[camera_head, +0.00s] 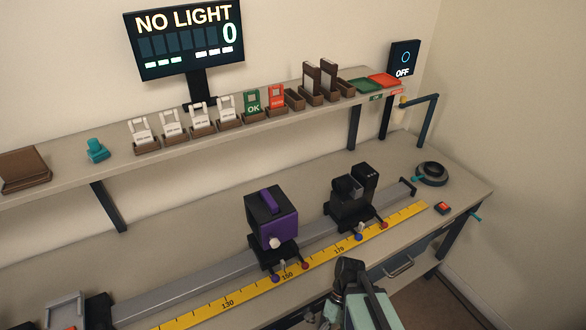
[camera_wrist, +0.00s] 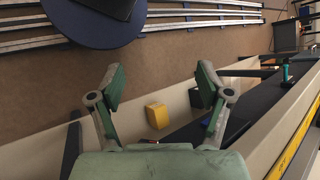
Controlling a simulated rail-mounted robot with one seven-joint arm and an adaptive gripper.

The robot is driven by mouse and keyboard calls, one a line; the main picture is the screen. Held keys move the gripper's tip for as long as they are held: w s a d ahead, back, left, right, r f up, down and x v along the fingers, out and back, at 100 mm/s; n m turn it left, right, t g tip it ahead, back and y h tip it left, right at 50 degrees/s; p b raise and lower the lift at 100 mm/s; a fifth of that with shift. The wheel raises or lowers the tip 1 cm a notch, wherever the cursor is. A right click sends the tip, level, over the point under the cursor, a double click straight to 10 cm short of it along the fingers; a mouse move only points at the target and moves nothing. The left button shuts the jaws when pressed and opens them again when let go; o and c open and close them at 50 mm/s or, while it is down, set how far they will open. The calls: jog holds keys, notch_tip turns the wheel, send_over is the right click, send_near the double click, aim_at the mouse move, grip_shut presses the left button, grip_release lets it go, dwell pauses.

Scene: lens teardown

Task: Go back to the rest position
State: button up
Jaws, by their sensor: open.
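My gripper (camera_head: 350,268) shows at the bottom of the head view, in front of the bench's front edge, clear of everything on the bench. In the wrist view my gripper (camera_wrist: 160,82) has its two green-padded fingers spread wide apart with nothing between them. Beyond the fingers the wrist view shows brown floor and a small yellow block-like thing (camera_wrist: 157,116) lower down. No held object is visible.
The bench carries a rail with a purple box unit (camera_head: 270,218), a black unit (camera_head: 350,200) and a yellow scale (camera_head: 330,258). A shelf (camera_head: 75,172) holds cards in holders. A screen (camera_head: 185,38) reads NO LIGHT, 0. An open drawer handle (camera_head: 398,267) protrudes at the front.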

jog(key=s+d+f+m+h, duration=0.1)
jog(key=s+d+f+m, duration=0.1)
jog(key=f, duration=0.4)
jog(key=s+d+f+m+t+h+b, duration=0.1)
jog(key=s+d+f, duration=0.1)
jog(key=s+f, duration=0.2)
jog(key=s+d+f+m+h, duration=0.1)
jog(key=s+f, duration=0.3)
jog(key=f, duration=0.5)
jog(key=shift+d+m+t+b, duration=0.4)
jog(key=shift+d+m, duration=0.35)
jog(key=shift+m, duration=0.05)
jog(key=shift+s, duration=0.1)
